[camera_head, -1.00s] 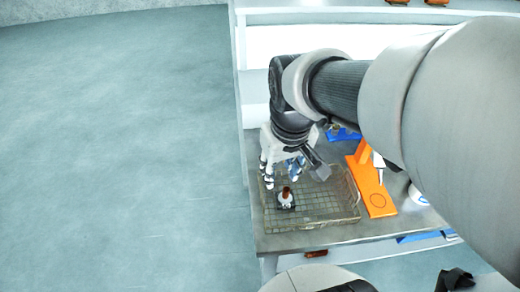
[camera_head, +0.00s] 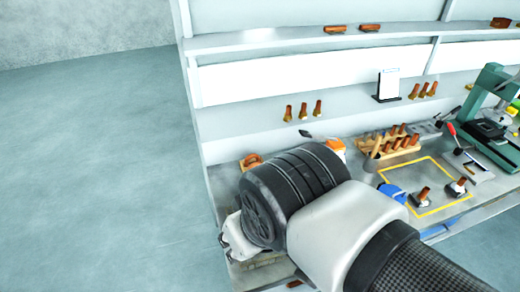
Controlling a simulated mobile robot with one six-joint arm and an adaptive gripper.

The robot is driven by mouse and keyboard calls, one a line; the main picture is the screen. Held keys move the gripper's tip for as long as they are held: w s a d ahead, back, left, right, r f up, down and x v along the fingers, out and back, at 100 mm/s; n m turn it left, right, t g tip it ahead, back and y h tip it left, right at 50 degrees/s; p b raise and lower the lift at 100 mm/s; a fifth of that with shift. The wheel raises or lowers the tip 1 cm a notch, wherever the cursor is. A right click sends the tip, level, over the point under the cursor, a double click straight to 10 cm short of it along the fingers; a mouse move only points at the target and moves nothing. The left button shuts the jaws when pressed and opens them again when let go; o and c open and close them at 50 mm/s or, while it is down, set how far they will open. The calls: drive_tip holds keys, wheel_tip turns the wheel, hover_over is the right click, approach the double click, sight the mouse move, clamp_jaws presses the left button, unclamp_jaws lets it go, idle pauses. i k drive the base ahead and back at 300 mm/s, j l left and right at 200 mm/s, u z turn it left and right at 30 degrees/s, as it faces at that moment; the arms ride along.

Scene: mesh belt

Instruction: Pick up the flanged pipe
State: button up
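My gripper (camera_head: 236,241) shows only as a pale part at the lower left, over the bench's left end. My dark wrist joint and arm cover most of it, and its fingertips cannot be made out. A strip of the mesh tray (camera_head: 266,259) shows under the wrist, and its inside is mostly hidden. No pipe can be seen in the tray. I cannot tell which piece is the flanged pipe.
A wooden rack (camera_head: 390,150) of brown pieces stands behind a yellow outline (camera_head: 447,168). A blue object (camera_head: 392,193) lies near my arm. A green machine (camera_head: 488,112) stands far right. Brown pieces (camera_head: 303,111) and an upright panel (camera_head: 388,86) are at the back.

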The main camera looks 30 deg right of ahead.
sight(420, 199)
drive_tip(key=z, duration=2.55)
drive_tip(key=u, duration=1.45)
drive_tip(key=z, duration=1.2)
